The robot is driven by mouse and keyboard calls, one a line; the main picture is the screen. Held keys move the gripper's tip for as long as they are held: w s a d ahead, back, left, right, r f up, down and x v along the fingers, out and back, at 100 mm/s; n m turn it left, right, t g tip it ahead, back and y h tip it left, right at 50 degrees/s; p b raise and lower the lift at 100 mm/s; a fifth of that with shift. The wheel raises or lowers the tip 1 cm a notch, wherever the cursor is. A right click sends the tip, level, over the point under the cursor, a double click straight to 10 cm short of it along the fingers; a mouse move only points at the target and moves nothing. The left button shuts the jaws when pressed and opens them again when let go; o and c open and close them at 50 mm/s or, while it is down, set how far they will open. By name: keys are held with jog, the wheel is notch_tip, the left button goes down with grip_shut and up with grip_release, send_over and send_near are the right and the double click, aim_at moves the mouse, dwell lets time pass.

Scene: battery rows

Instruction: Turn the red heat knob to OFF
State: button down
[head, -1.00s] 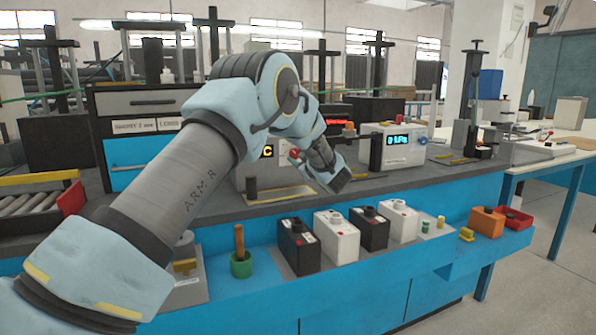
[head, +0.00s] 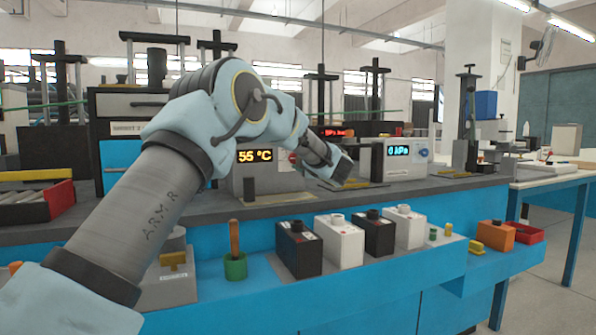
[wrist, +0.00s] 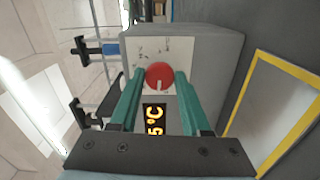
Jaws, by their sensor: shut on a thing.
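The red heat knob (wrist: 159,76) sits on the pale panel of a grey box in the wrist view. A white mark on it points toward the amber display (wrist: 155,118). My gripper (wrist: 159,78) is shut on the knob, with one green finger on each side of it. In the head view a bit of the red knob (head: 293,157) shows beside my arm, right of the display (head: 255,156), which seems to read 55 °C. My wrist covers part of the box there, and my fingers cannot be made out. The dial's small marks are unreadable.
A white box with a blue kPa readout (head: 397,150) stands right of my wrist. Black and white batteries (head: 339,242) line the lower blue shelf with a green cup (head: 235,266). Presses stand behind. A yellow-edged plate (wrist: 275,120) lies beside the heater in the wrist view.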

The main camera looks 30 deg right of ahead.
jog(key=shift+f+n+b, duration=0.15)
jog(key=shift+n+b, duration=0.35)
jog(key=shift+n, duration=0.1)
jog(key=shift+c, duration=2)
grip_release()
jog(key=shift+s, duration=0.1)
jog(key=s+a, duration=0.1)
jog(key=s, duration=0.9)
jog(key=shift+s+a+b, duration=0.2)
jog(key=shift+s+b, duration=0.1)
jog(key=shift+r, duration=0.2)
